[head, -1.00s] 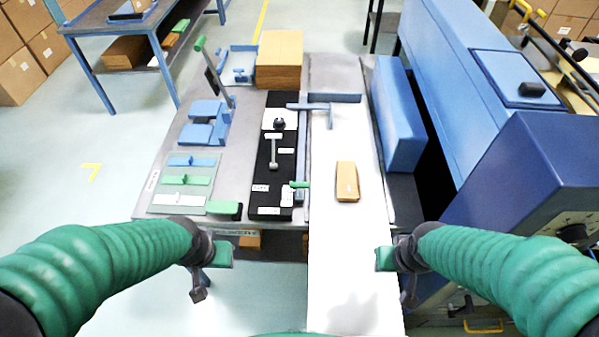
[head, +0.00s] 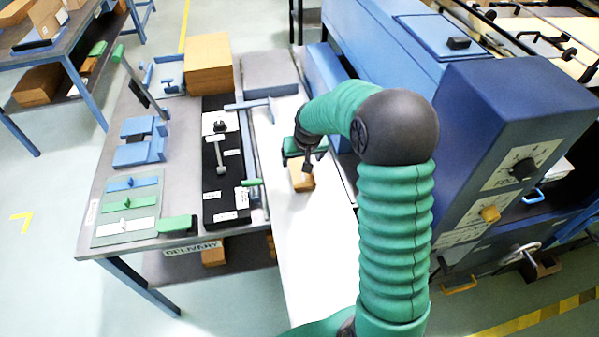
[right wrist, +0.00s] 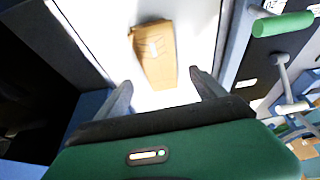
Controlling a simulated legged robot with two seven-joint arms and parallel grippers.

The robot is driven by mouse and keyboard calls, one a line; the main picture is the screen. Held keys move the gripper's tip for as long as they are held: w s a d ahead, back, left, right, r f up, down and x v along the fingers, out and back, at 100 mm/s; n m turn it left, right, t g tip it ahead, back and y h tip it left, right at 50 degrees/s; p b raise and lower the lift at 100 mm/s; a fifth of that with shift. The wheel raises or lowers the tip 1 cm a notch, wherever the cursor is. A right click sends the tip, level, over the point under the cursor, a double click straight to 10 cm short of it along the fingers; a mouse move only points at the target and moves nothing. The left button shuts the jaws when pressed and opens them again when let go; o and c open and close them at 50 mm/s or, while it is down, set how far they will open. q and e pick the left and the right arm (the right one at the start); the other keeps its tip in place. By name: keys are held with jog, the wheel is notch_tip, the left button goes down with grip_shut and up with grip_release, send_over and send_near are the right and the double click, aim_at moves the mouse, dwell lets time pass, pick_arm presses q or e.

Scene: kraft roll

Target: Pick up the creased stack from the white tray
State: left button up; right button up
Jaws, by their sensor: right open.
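The creased stack is a small tan-brown block (head: 302,175) lying on the long white tray (head: 310,235). My left gripper is not in view.
Left of the tray is a black strip (head: 222,178) with a lever and a green handle (head: 252,182). A big blue machine (head: 500,150) stands on the right. A cardboard stack (head: 209,63) sits at the back. The near part of the tray is clear.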

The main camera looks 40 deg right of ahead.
aim_at(300, 167)
jog(key=shift+a+x, duration=0.2)
jog(key=shift+x, duration=0.9)
jog(key=x, duration=0.5)
jog(key=shift+d+f+b, duration=0.15)
jog(key=shift+d+b, duration=0.2)
jog(key=shift+d, duration=0.05)
jog(key=shift+s+a, duration=0.1)
jog(key=shift+a, duration=0.05)
jog(key=shift+c, duration=1.6)
jog(key=c, duration=1.2)
